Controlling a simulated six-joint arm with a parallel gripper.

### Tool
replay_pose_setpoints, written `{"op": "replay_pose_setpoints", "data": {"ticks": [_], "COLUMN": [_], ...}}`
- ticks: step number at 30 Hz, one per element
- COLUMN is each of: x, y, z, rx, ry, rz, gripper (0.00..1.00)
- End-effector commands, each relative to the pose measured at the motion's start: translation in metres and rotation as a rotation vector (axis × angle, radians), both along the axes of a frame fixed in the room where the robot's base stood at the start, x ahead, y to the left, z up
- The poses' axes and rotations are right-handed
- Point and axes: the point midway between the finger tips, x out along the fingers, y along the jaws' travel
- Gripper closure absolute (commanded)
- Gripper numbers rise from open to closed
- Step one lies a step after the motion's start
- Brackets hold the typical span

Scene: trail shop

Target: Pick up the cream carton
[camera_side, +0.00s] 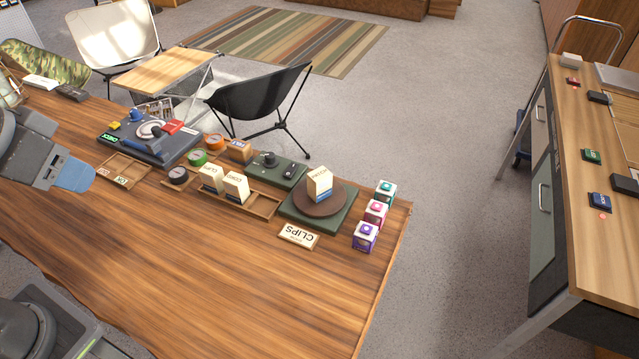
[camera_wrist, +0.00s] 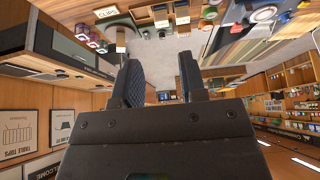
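A cream carton (camera_side: 319,182) with a blue band at its base stands upright on a round brown turntable (camera_side: 328,207) on a green base. Two more cream cartons, a front one (camera_side: 236,188) and a rear one (camera_side: 211,178), stand in a wooden rack left of it. My gripper (camera_side: 85,177) is at the left edge of the side view, well away from all the cartons. In the wrist view its two fingers (camera_wrist: 160,62) are apart with nothing between them. A pale carton (camera_wrist: 121,38) shows small beyond the left finger there.
A CLIPS sign (camera_side: 299,236) lies in front of the turntable. Several small boxes, one purple (camera_side: 365,237), line the table's right end. A small dark device (camera_side: 270,160) and tape rolls, one orange (camera_side: 214,141), sit behind the rack. The front of the wooden table (camera_side: 220,285) is clear.

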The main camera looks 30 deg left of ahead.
Motion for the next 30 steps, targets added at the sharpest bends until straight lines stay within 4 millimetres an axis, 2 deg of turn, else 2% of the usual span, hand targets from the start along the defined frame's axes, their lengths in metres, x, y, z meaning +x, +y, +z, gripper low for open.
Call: {"op": "replay_pose_setpoints", "data": {"ticks": [2, 12, 20, 23, 25, 30], "x": [0.000, 0.000, 0.003, 0.015, 0.032, 0.092], "y": [0.000, 0.000, -0.001, -0.003, -0.007, -0.024], "z": [0.000, 0.000, 0.002, 0.012, 0.023, 0.049], "rx": [0.000, 0.000, -0.004, -0.026, -0.052, -0.131], "ry": [0.000, 0.000, 0.003, 0.022, 0.044, 0.121], "rz": [0.000, 0.000, 0.006, 0.035, 0.074, 0.215], "gripper": [0.54, 0.22, 0.22, 0.22, 0.22, 0.22]}}
